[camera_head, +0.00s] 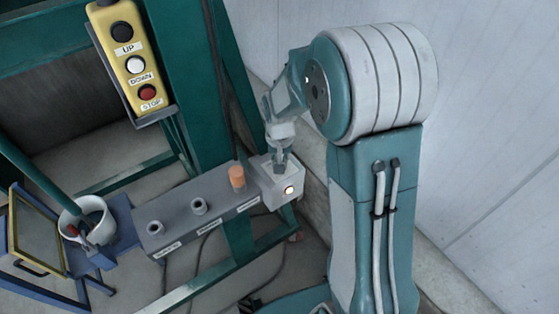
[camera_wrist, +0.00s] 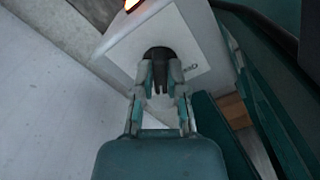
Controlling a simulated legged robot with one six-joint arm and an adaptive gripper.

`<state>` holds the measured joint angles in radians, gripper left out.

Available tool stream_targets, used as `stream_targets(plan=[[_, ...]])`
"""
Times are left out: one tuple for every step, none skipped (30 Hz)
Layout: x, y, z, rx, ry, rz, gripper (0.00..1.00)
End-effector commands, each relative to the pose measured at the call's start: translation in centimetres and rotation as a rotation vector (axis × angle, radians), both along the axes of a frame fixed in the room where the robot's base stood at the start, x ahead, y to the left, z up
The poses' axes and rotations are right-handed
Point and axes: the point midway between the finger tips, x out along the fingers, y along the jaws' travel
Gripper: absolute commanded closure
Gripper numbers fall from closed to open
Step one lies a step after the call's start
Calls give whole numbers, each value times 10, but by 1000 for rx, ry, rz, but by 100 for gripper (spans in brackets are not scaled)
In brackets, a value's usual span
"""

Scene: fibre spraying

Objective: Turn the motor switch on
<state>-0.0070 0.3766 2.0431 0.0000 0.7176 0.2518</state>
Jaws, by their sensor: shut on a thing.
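The motor switch is a dark knob (camera_wrist: 158,54) on the top face of a small white box (camera_wrist: 118,48). In the head view the same white box (camera_head: 268,194) sits at the right end of a grey panel, and a lamp (camera_head: 289,190) on its side glows. My gripper (camera_wrist: 160,82) is shut on the knob, one finger on either side. In the head view my gripper (camera_head: 281,165) reaches down onto the box top and hides the knob. A printed label beside the knob is only partly legible.
The grey panel (camera_head: 186,196) carries an orange cap (camera_head: 237,177) and two grey fittings beside the box. A yellow pendant (camera_head: 130,62) with UP, DOWN and STOP buttons hangs on the green frame (camera_head: 188,70). A white bucket (camera_head: 101,218) stands at the left.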

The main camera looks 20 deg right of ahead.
Motion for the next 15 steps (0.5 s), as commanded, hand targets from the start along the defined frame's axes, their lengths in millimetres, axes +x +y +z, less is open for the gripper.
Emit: stream_targets(plan=[[-5, 0, -3, -1, 16, -16, 100], [-5, 0, -3, -1, 16, -24, 100], [-5, 0, -3, -1, 16, -35, 100], [-5, 1, -3, -1, 16, -42, 100], [-5, 1, -3, -1, 16, -47, 100], [-5, 1, -3, -1, 16, -54, 100], [-5, 1, -3, -1, 16, -58, 100], [-5, 1, -3, -1, 16, -61, 100], [-5, 1, -3, -1, 16, -65, 100], [-5, 2, -3, -1, 16, -66, 100], [-5, 2, -3, -1, 16, -68, 100], [-5, 2, -3, -1, 16, -69, 100], [-5, 2, -3, -1, 16, -69, 100], [-5, 2, -3, -1, 16, -69, 100], [-5, 2, -3, 0, 16, -69, 100]])
